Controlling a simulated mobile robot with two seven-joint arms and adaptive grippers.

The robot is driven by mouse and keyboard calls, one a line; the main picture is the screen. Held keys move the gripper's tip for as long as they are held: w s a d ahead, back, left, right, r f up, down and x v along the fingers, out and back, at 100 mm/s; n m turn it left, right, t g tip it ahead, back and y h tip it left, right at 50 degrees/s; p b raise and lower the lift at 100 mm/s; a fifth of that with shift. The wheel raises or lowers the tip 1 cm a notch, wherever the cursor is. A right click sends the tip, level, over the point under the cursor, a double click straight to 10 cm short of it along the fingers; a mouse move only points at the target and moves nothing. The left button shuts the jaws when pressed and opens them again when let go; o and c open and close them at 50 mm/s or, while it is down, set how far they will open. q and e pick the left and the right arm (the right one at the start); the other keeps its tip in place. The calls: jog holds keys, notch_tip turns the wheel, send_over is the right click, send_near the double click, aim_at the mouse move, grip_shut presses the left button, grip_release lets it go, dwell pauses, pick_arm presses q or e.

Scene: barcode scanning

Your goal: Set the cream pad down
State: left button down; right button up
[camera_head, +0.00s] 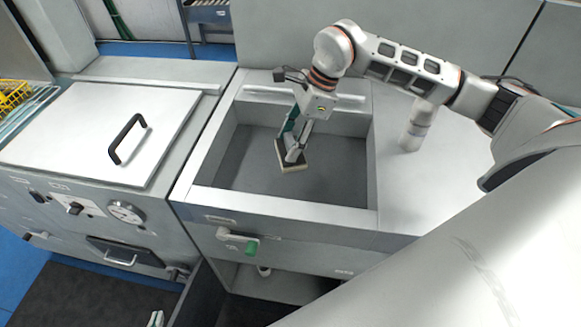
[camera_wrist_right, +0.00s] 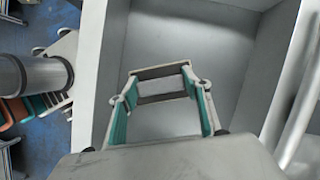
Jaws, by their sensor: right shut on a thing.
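The cream pad (camera_head: 293,169), with a darker upper face, is in my right gripper (camera_head: 294,156) inside the grey sunken basin (camera_head: 335,170). The right wrist view shows the pad (camera_wrist_right: 162,98) across the tips of the teal-lined fingers (camera_wrist_right: 163,88). My right gripper is shut on it and the pad looks tilted. I cannot tell whether the pad touches the basin floor. Only a small tip of my left gripper (camera_head: 156,318) shows at the bottom left of the head view; its jaws cannot be judged.
The basin's raised walls surround the right gripper; its floor has free room. A lidded unit with a black handle (camera_head: 128,139) stands at left. A white cylinder (camera_head: 416,125) stands on the counter at right.

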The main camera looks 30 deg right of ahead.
notch_tip(320, 180, down, 10)
jog(key=shift+f, duration=0.2)
dwell(0.3)
jog(key=shift+f, duration=0.1)
jog(key=o, duration=1.1)
jog(key=v, duration=1.2)
jog(key=shift+b, duration=0.3)
